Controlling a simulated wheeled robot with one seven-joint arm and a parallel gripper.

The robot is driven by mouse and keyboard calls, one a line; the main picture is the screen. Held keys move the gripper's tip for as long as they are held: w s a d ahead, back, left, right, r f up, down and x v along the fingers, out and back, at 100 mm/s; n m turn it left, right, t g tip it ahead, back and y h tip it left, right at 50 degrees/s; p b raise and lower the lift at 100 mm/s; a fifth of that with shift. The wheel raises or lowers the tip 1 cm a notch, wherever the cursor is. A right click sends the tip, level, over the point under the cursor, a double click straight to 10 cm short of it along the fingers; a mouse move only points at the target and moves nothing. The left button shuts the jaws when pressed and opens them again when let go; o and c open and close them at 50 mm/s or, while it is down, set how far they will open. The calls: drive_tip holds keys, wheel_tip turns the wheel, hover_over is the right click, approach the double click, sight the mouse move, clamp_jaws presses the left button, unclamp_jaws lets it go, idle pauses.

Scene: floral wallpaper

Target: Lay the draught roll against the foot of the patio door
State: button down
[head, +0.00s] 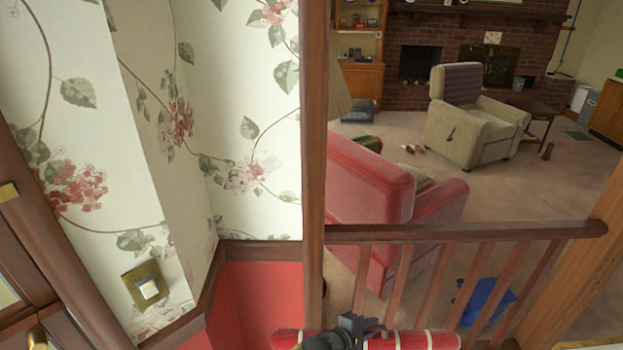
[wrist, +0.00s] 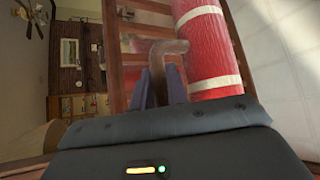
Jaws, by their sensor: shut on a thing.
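The draught roll (head: 412,341) is a long red cylinder with white bands, at the bottom edge of the head view. It also fills the upper right of the wrist view (wrist: 208,48). My gripper (head: 352,326) is at the roll in the head view. In the wrist view, the fingers of my gripper (wrist: 166,76) are closed on a brown curved loop (wrist: 160,46) beside the roll, which looks like its handle. A wood-framed door with brass fittings (head: 22,232) shows at the far left; I cannot tell whether it is the patio door. Its foot is out of view.
A wooden railing (head: 465,232) and post (head: 314,150) stand just beyond the roll. A floral wall with a brass switch plate (head: 146,285) is at the left. Beyond the railing are a red sofa (head: 365,187), a beige armchair (head: 465,125) and open carpet.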

wheel_tip(320, 180, down, 23)
drive_tip(key=w+b, duration=0.2)
drive_tip(key=b, duration=1.8)
drive_tip(key=shift+w+d+f, duration=0.2)
drive_tip(key=shift+w, duration=0.15)
drive_tip(key=shift+r, duration=0.15)
drive_tip(key=s+r, duration=0.1)
drive_tip(key=r, duration=0.2)
drive_tip(key=s+r, duration=0.1)
drive_tip(key=r, duration=0.3)
drive_tip(key=s+r, duration=0.2)
drive_tip(key=r, duration=0.1)
drive_tip(key=shift+s+a+r, duration=0.1)
drive_tip(key=shift+a+r, duration=0.2)
drive_tip(key=shift+f, duration=0.1)
